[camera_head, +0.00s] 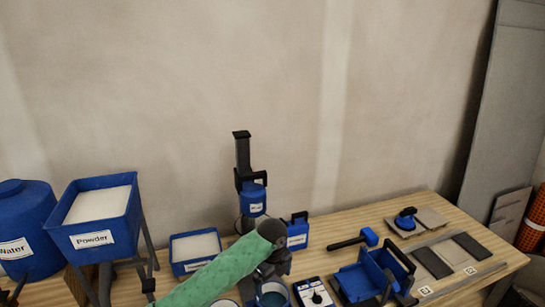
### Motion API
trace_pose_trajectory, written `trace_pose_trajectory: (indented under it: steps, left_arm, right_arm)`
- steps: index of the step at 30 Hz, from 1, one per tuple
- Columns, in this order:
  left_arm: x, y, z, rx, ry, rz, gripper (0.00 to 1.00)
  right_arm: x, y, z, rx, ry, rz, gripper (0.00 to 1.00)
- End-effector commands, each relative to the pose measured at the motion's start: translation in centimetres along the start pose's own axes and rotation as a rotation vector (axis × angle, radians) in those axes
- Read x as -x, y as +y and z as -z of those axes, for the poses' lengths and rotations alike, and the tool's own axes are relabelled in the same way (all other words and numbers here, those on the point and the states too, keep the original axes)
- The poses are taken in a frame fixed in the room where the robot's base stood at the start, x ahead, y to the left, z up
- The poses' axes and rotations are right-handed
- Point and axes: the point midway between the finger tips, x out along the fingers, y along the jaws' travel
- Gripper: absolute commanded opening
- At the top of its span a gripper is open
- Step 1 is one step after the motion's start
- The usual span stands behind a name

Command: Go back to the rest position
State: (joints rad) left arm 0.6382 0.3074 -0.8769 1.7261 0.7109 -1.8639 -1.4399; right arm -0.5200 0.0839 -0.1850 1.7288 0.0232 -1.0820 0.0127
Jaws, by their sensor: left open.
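My left arm, in a green sleeve, reaches in from the bottom of the head view towards the middle of the bench. Its dark left gripper (277,264) is at the sleeve's end, above a blue round container (272,294). It is open, and I see nothing held in it. The fingers blend with dark parts behind, so their exact spacing is hard to see. My right gripper is not in the view.
A wooden bench (350,222) carries a powder bin (100,212), a white-filled blue tray (195,247), a mixer stand (242,155), a small scale (313,293), a blue caddy (362,282), a mallet (368,237) and tiles (432,262). A water barrel (22,225) stands left.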

Motion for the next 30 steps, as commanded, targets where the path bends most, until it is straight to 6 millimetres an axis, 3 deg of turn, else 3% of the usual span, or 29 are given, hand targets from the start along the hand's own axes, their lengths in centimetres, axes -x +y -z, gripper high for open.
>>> trace_pose_trajectory:
  steps: [13, 23, 30]
  left_arm:
    - [-3.8, 5.4, 6.5, 0.433, 0.108, 0.137, 1.0]
    - [-5.5, 11.1, 9.2, 0.823, 0.179, 0.21, 1.0]
    - [-6.3, 16.2, 10.2, 1.126, 0.213, 0.245, 1.0]
  right_arm:
    - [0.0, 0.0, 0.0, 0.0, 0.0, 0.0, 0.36]
    - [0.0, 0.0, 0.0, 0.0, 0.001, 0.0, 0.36]
    - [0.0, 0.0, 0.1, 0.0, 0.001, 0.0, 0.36]
